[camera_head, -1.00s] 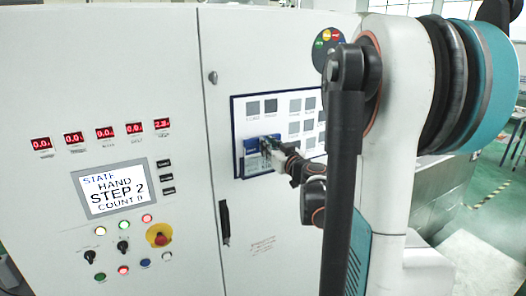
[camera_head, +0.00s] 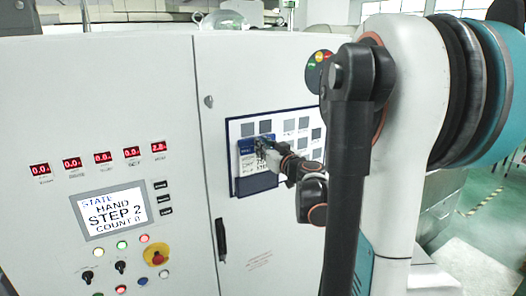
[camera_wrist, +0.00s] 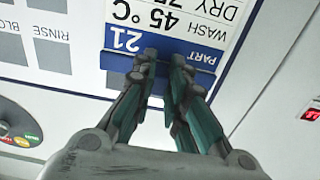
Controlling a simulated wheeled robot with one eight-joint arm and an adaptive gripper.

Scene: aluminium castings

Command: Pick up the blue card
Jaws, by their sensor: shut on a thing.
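The blue card (camera_head: 247,150) has a blue band and a white lower part with print, and is at the board on the cabinet door. In the wrist view the card (camera_wrist: 200,20) appears upside down, with "PART 21" on its blue band and "WASH 45 °C" and "DRY" on the white. My gripper (camera_head: 262,150) is shut on the card's blue edge. In the wrist view my gripper's fingertips (camera_wrist: 163,62) meet at that edge. In the head view the fingers hide part of the card. A dark blue holder (camera_head: 256,184) shows just below the card.
The white board (camera_head: 290,113) with grey squares is on the cabinet door (camera_head: 262,70). A black door handle (camera_head: 221,240) is below left. A control panel with a screen (camera_head: 110,212) and a yellow-and-red emergency button (camera_head: 157,254) is at left. My arm blocks the right side.

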